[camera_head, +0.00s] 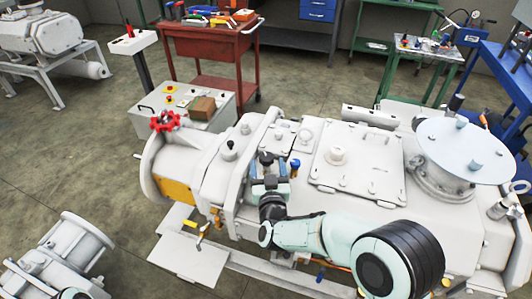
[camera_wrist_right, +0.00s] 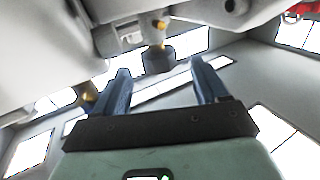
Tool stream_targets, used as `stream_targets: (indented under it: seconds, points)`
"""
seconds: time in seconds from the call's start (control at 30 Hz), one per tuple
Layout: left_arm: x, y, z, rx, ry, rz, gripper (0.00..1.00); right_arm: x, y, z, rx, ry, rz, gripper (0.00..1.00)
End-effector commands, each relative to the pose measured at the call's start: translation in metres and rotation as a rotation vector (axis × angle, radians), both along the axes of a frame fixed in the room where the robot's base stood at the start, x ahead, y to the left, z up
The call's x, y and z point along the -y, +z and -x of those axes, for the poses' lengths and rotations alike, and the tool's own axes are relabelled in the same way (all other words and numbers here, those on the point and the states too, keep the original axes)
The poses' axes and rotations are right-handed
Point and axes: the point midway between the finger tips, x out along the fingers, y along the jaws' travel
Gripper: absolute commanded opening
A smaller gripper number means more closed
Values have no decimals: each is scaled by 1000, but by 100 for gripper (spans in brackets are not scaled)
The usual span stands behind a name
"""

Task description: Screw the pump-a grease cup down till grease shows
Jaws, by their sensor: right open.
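The pump (camera_head: 215,160) is a large pale machine lying across the middle of the head view. The grease cup (camera_wrist_right: 160,60) looks like a dark grey cap on a brass stem in the right wrist view. In the head view a dark cap (camera_head: 266,159), likely the same cup, shows just beyond the gripper. My right gripper (camera_head: 270,176) is open, with blue fingers. In the right wrist view its fingertips (camera_wrist_right: 158,72) stand on either side of the cup, with gaps showing. Whether grease shows cannot be seen. My left gripper is not in view.
A blue-topped fitting (camera_head: 295,167) stands close right of my gripper. A raised plate (camera_head: 358,165) and a round pale disc (camera_head: 465,150) lie further right. A red handwheel (camera_head: 164,121) is at the left end. A red cart (camera_head: 215,45) stands behind.

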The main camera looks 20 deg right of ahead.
Motion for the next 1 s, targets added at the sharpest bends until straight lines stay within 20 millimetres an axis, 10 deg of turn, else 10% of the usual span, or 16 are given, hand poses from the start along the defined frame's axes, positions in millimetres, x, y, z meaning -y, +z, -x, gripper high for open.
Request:
stream_targets:
  seconds: [0.3, 0.73, 0.9, 1.0]
  points:
    - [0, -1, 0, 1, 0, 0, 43, 9, -1, -50, 1, -1, 1, 73]
    - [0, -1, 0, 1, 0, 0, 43, 11, 0, -60, 0, 0, 0, 73]
    - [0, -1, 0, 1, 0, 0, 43, 11, 0, -60, 0, 0, 0, 24]
    - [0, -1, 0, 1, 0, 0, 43, 11, 0, -60, 0, 0, 0, 22]
